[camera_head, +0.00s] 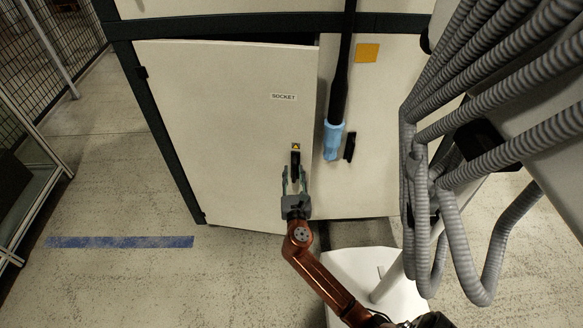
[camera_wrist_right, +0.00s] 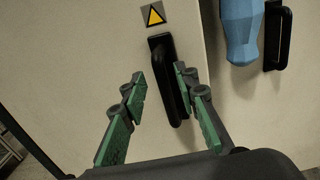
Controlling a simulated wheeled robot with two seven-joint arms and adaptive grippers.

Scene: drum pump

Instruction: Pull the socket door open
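The socket door (camera_head: 225,120) is a cream panel labelled "SOCKET", hinged at its left side. It stands slightly ajar, with a dark gap along its top edge and its lower right corner out past the neighbouring panel. Its black upright handle (camera_head: 295,160) sits near the right edge, under a yellow warning sticker; it also shows in the right wrist view (camera_wrist_right: 171,90). My right gripper (camera_head: 293,178) is open, its green-padded fingers on either side of the handle in the wrist view (camera_wrist_right: 158,85). Contact with the handle cannot be told. My left gripper is not in view.
Right of the door is a second panel (camera_head: 372,100) with a black handle (camera_head: 350,146). A dark pole with a light blue end (camera_head: 333,140) hangs before it. Grey corrugated hoses (camera_head: 470,215) fill the right side. The floor at lower left is clear, with blue tape (camera_head: 120,242).

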